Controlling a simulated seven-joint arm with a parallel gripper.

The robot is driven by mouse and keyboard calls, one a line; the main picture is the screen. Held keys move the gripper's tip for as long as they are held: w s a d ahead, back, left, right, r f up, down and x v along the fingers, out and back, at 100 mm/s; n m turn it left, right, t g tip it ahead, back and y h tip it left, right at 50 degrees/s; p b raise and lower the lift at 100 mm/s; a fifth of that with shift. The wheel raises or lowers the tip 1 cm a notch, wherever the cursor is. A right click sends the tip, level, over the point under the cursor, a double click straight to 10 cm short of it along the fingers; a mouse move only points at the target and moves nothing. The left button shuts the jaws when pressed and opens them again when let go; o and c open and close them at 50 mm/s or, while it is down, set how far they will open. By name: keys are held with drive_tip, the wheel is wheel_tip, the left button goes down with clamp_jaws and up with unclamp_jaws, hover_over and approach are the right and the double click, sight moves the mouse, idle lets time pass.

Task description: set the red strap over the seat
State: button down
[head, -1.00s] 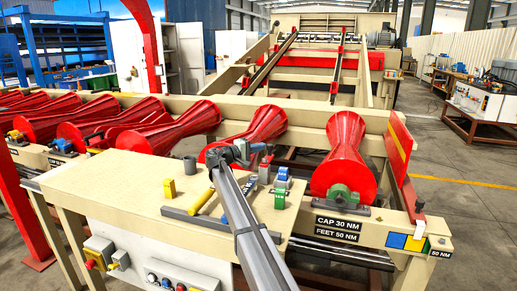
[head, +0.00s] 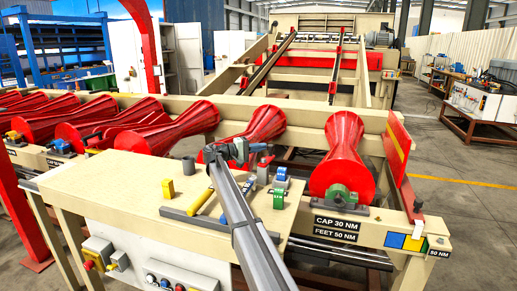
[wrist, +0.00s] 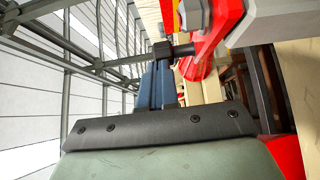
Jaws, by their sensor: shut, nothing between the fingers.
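My gripper (head: 262,147) is over the right part of the cream bench, with its narrow fingers pointing right. It is shut and empty. Just below the fingertips a small red piece, which looks like the red strap (head: 266,160), sits above a grey block; whether the fingers touch it I cannot tell. In the wrist view the blue-grey fingers (wrist: 165,82) are seen past a dark plate, and a red part with a grey bolt-like end (wrist: 212,30) is close at upper right. The seat cannot be told for certain; my arm and gripper partly hide the roller end behind them.
A blue strap (head: 282,175) and a green strap (head: 279,198) stand right of my arm. A yellow strap (head: 168,188) and a yellow-handled tool (head: 201,201) are left of it. Red rollers (head: 343,150) line the back. The left of the bench top (head: 110,180) is clear.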

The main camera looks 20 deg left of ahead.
sight(271, 157)
drive_tip(key=shift+w+d, duration=0.25)
drive_tip(key=shift+d, duration=0.45)
drive_tip(key=shift+w+d, duration=0.2)
drive_tip(key=shift+d, duration=0.5)
drive_tip(key=shift+w+d+m+g+h, duration=0.2)
drive_tip(key=shift+m+g+h, duration=0.5)
drive_tip(key=shift+g, duration=0.2)
drive_tip(key=shift+s+d+m+g+h, duration=0.15)
drive_tip(key=shift+d+m+g+h, duration=0.3)
drive_tip(key=shift+m+g, duration=0.45)
drive_tip(key=shift+s+d+m+g+h, duration=0.15)
drive_tip(key=shift+d+m+g+h, duration=0.35)
drive_tip(key=shift+g, duration=0.7)
drive_tip(key=shift+m+g, duration=0.3)
drive_tip(key=shift+a, duration=0.15)
drive_tip(key=v, duration=0.7)
drive_tip(key=shift+a, duration=0.15)
drive_tip(key=shift+s, duration=0.1)
